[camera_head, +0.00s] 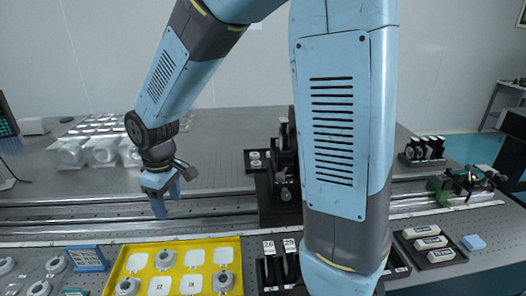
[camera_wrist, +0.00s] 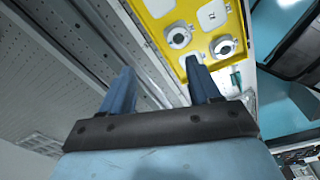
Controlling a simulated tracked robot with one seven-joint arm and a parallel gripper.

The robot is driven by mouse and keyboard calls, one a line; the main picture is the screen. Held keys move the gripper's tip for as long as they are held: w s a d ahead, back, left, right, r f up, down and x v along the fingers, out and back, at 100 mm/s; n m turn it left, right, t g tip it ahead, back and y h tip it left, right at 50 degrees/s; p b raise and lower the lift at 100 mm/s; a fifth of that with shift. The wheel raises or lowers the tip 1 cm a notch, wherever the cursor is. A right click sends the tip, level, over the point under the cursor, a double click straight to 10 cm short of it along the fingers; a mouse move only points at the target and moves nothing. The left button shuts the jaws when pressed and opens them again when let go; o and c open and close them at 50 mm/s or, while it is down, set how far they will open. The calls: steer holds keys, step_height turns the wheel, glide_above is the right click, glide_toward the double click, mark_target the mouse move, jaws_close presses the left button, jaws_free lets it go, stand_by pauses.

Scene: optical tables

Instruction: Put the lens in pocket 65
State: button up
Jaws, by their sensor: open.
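A yellow tray (camera_head: 118,268) with white pockets stands at the front of the table. Its printed numbers are too small to read surely, so I cannot tell which is pocket 65. Several round white-and-grey lens-like pieces sit in it, one of them at the back left (camera_head: 166,258). I cannot tell which piece is the lens. My gripper (camera_head: 166,206) is open and empty, above the rail behind the tray. In the wrist view, the fingers (camera_wrist: 158,80) are apart with nothing between them. The yellow tray (camera_wrist: 153,25) shows beyond them, with a round piece (camera_wrist: 179,37) in it.
More round pieces (camera_head: 55,264) and a blue block (camera_head: 87,258) stand left of the tray. Black holders with numbered plates (camera_head: 268,247) stand to its right. A long metal rail (camera_head: 100,229) runs behind.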

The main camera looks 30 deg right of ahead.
steer(key=s+d+r+m+t, duration=0.2)
steer(key=s+d+r+m, duration=0.3)
steer(key=d, duration=0.5)
steer(key=s+d+r+m+t, duration=0.2)
steer(key=s+d+r+m, duration=0.3)
steer(key=s+d+r, duration=0.4)
step_height(320, 180, up, 2)
steer(key=shift+s+d+r+t, duration=0.15)
steer(key=shift+d+r+t, duration=0.2)
steer(key=shift+d, duration=0.6)
steer(key=shift+f, duration=0.1)
